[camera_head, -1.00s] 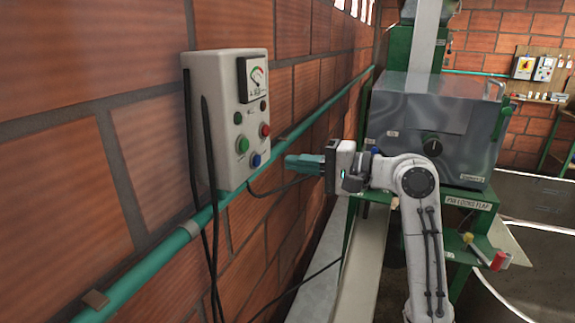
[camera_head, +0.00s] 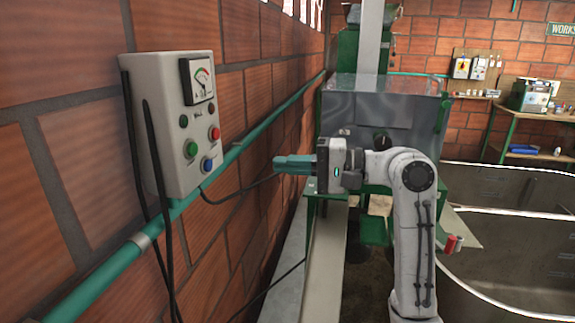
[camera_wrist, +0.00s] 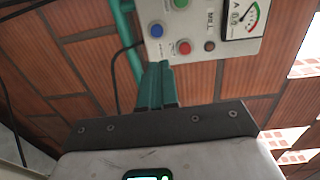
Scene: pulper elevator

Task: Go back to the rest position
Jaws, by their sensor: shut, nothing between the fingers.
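My gripper (camera_head: 279,164) has teal fingers pointing left toward the brick wall, at the end of my white arm. The fingers are together and hold nothing. They are to the right of the control box and apart from it in the head view. In the wrist view my gripper (camera_wrist: 157,70) shows its closed teal fingers just below the control box (camera_wrist: 205,35). The light control box (camera_head: 172,125) is on the wall with a gauge (camera_head: 202,84), a green button (camera_head: 191,149), a red button (camera_head: 214,133) and a blue button (camera_head: 208,165).
A teal pipe (camera_head: 115,262) runs along the brick wall (camera_head: 75,150). A metal machine (camera_head: 365,118) on a green frame stands behind my arm. A large round-edged basin (camera_head: 515,240) is at the right. A bench (camera_head: 545,161) with equipment stands at the back right.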

